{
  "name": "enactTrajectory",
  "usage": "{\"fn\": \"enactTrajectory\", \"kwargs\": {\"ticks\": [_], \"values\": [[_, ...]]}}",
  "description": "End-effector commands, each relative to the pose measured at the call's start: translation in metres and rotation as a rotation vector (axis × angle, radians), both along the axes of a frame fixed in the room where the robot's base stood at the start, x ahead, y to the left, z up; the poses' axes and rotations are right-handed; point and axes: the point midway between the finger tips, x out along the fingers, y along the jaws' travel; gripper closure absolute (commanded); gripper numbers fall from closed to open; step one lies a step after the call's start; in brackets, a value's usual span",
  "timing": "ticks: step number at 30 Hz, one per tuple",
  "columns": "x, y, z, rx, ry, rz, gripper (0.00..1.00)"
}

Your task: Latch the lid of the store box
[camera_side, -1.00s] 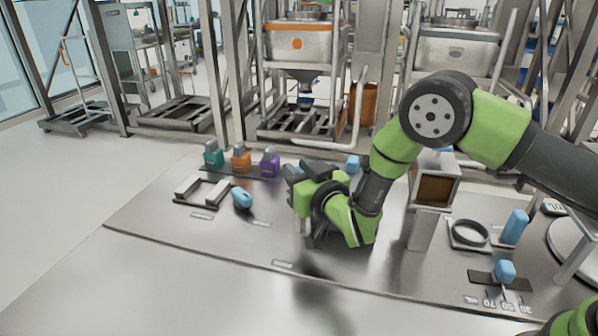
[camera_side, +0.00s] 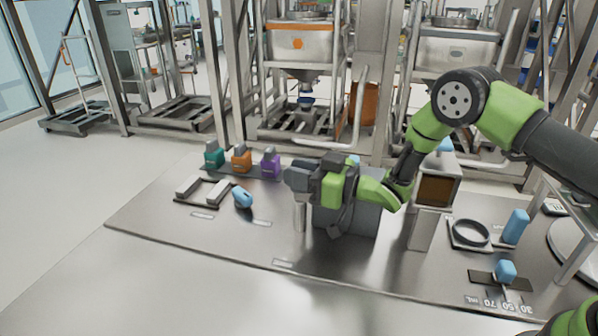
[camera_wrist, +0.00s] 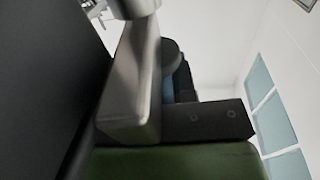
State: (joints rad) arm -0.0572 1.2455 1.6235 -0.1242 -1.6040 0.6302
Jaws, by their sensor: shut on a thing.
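The store box (camera_side: 350,218) is a dark grey box at the middle of the steel table, partly hidden behind my gripper and wrist in the side view. My gripper (camera_side: 296,178) is level, pointing left, at the top left of the box. A pale upright post (camera_side: 300,217) stands below the jaws. My gripper (camera_wrist: 160,95) is shut in the wrist view, with a sliver of blue (camera_wrist: 168,95) beside the pale finger, apparently the latch handle. The handle is mostly hidden. A dark face fills the left of that view. The lid and the latch's position cannot be made out.
Teal (camera_side: 214,155), orange (camera_side: 241,158) and purple (camera_side: 270,163) blocks stand at the back left. A blue-handled piece (camera_side: 242,197) and a pale-barred frame (camera_side: 203,190) lie left. A post-mounted box (camera_side: 437,190) stands close right. The front table is clear.

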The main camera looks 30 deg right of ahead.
Motion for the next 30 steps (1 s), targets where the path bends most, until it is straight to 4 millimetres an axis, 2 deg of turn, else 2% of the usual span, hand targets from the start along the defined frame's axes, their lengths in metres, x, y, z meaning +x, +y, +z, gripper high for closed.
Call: {"fn": "enactTrajectory", "kwargs": {"ticks": [9,26,27,29,30], "values": [[0.0001,-0.0003,0.0003,0.0,-0.001,0.13,0.98],[0.0,0.0003,0.0006,0.001,-0.002,0.159,0.98],[0.0001,0.0003,0.0006,0.001,-0.002,0.159,0.65],[0.0001,0.0004,0.0006,0.001,-0.002,0.159,0.52],[0.0001,0.0004,0.0005,0.001,-0.002,0.159,0.49]]}}
